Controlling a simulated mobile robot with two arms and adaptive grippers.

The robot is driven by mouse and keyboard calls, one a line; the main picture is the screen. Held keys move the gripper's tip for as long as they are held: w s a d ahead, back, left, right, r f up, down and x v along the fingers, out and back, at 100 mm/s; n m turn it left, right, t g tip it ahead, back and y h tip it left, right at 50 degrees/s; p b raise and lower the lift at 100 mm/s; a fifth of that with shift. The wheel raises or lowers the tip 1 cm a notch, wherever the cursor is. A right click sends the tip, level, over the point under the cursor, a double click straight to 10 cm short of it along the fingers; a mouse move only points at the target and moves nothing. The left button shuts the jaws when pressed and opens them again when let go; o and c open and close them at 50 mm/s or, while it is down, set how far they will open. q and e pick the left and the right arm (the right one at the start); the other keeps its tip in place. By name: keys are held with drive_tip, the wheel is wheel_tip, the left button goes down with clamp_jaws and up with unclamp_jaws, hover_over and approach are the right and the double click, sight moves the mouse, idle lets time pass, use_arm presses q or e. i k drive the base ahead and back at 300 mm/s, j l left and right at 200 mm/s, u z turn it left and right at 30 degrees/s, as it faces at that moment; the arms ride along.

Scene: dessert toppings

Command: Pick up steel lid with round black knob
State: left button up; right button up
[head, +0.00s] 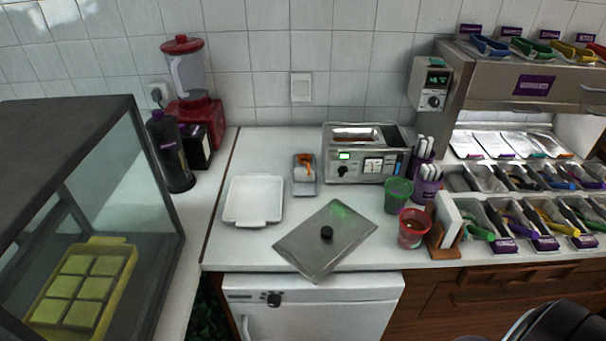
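The steel lid (310,256) is a flat, rectangular plate with a round black knob (327,232) in its middle. It lies turned at an angle on the white counter, and its front corner reaches past the counter's front edge. Nothing touches the knob. Neither of my grippers shows in the head view. A dark rounded part at the bottom right looks like part of my arm, with no fingers visible.
A white tray (254,201) lies left of the lid. A steel warmer (362,160) stands behind it. A green cup (397,196) and a red cup (411,229) stand to its right, beside a wooden holder (444,239). A glass display case (110,190) fills the left.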

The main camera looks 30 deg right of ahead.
sight(317, 245)
drive_tip(key=z, duration=1.05)
